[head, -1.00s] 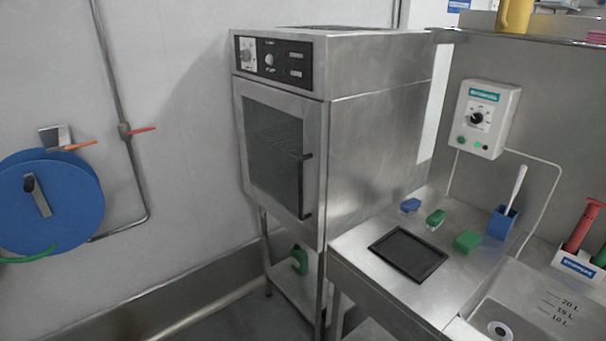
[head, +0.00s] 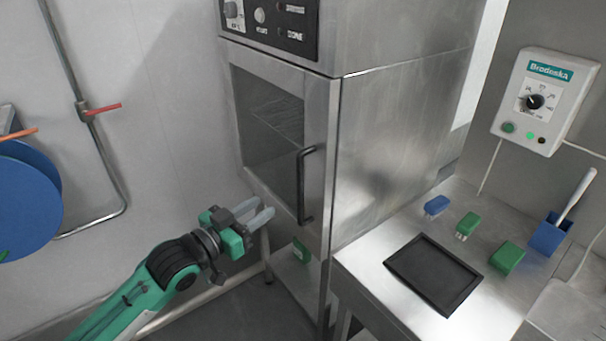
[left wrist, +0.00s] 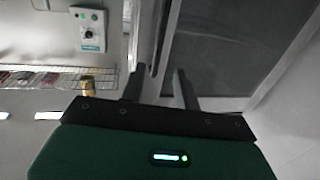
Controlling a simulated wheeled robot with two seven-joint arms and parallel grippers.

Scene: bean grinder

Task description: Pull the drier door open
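The drier (head: 395,135) is a tall steel cabinet in the head view. Its door (head: 317,125) has a dark window and looks shut. A black vertical bar handle (head: 302,190) sits on the door's right side. My left gripper (head: 261,208) is in front of the lower part of the door, left of the handle's lower end and apart from it. Its two fingers are spread with nothing between them. In the left wrist view the open fingers (left wrist: 157,82) point towards the door window (left wrist: 225,45). My right gripper is not in view.
A steel counter (head: 375,262) stands right of the drier with a black tray (head: 434,273), brushes and a blue holder (head: 549,236). A control box (head: 545,100) hangs behind it. A pipe (head: 102,160) and a blue hose reel (head: 25,205) are on the left wall.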

